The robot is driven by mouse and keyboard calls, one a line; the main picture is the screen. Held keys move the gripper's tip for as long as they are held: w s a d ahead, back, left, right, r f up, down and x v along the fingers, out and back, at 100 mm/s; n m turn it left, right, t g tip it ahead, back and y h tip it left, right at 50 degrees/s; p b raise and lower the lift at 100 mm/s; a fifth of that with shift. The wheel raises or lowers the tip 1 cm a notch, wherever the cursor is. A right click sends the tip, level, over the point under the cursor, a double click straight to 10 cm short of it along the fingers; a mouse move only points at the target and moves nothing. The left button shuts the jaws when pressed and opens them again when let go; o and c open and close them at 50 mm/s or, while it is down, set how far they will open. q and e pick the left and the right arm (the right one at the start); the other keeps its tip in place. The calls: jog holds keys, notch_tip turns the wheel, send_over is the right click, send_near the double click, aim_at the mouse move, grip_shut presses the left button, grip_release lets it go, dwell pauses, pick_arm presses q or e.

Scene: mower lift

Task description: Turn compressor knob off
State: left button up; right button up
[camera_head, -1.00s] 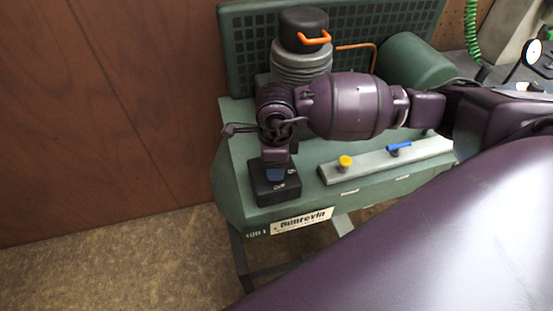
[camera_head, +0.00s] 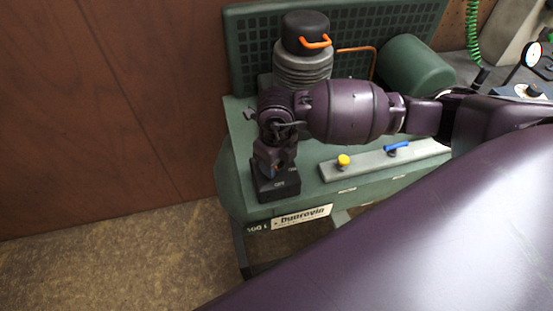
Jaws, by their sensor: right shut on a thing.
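The green compressor (camera_head: 345,203) stands against the wooden wall. A black switch box (camera_head: 284,192) with white OFF and ON lettering sits at its front left corner. My right gripper (camera_head: 275,172) points down at the top of this box and is shut on the compressor knob. The fingers hide most of the knob, so I cannot tell its exact setting. My right arm reaches in from the right over the compressor. My left gripper is not in view.
A grey strip (camera_head: 375,164) with a yellow knob (camera_head: 343,160) and a blue lever (camera_head: 397,147) lies right of the box. Behind stand a black-topped cylinder (camera_head: 304,35) with an orange handle and a green tank (camera_head: 415,66). The floor at left is clear.

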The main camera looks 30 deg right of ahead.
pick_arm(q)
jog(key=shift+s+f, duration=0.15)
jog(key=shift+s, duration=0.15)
pick_arm(e)
jog(key=o, duration=0.9)
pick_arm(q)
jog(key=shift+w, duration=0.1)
pick_arm(e)
jog(key=shift+r, duration=0.1)
jog(key=shift+r, duration=0.3)
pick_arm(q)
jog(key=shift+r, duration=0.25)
pick_arm(e)
notch_tip(320, 180, up, 10)
jog(key=shift+r, duration=0.1)
